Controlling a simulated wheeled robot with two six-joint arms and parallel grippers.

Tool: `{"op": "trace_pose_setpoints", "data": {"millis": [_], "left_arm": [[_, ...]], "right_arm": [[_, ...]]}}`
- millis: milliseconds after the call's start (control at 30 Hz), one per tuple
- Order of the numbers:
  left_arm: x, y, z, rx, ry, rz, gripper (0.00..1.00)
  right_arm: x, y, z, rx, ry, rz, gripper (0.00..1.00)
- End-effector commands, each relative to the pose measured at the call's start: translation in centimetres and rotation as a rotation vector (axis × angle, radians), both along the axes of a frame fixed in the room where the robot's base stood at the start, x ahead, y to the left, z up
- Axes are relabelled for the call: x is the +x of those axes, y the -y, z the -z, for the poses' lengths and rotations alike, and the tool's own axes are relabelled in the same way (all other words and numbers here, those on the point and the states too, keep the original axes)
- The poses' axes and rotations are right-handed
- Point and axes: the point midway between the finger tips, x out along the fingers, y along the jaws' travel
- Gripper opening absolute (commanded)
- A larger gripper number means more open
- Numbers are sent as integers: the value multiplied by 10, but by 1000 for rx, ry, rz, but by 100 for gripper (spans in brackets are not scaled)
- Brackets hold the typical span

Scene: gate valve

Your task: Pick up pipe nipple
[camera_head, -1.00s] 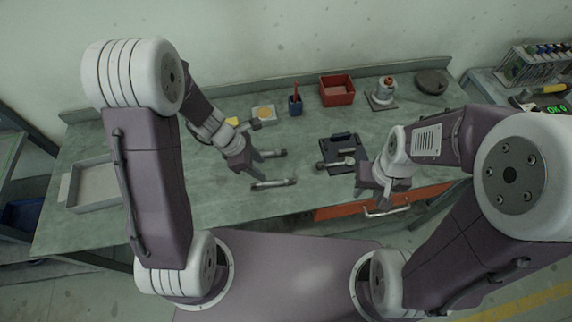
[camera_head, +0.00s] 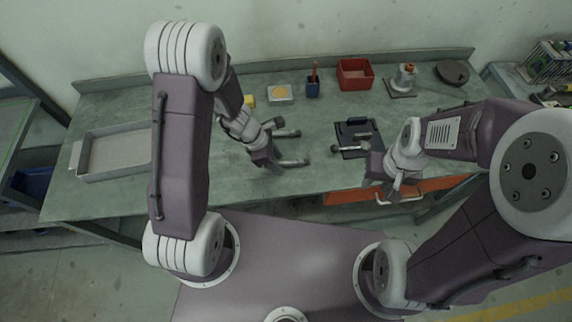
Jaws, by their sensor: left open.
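Two short grey pipe pieces lie on the green bench in the head view. The nearer pipe piece (camera_head: 293,162) lies right beside my left gripper's fingers; the farther pipe piece (camera_head: 288,134) lies behind it. Which of them is the pipe nipple I cannot tell. My left gripper (camera_head: 277,168) is open, pointing down at the left end of the nearer piece; whether it touches is hidden.
A black plate with metal fitting parts (camera_head: 355,140) lies right of the pipes. At the back stand a blue cup (camera_head: 312,88), a red bin (camera_head: 355,74), a valve-like part (camera_head: 404,80) and a dark disc (camera_head: 453,72). An empty grey tray (camera_head: 115,152) is at left.

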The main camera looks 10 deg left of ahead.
Motion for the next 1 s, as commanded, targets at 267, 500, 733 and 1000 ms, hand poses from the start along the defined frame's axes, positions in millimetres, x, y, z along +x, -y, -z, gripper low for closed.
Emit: {"op": "trace_pose_setpoints", "data": {"millis": [267, 500, 733, 1000], "left_arm": [[0, 1, 2, 0, 0, 0, 33], [1, 1, 1, 0, 1, 0, 0], [1, 0, -2, 0, 1, 0, 0], [4, -5, -28, 0, 1, 2, 0]], "right_arm": [[0, 0, 0, 0, 0, 0, 36], [0, 0, 0, 0, 0, 0, 36], [0, 0, -3, 0, 0, 0, 36], [0, 0, -30, 0, 0, 0, 36]]}}
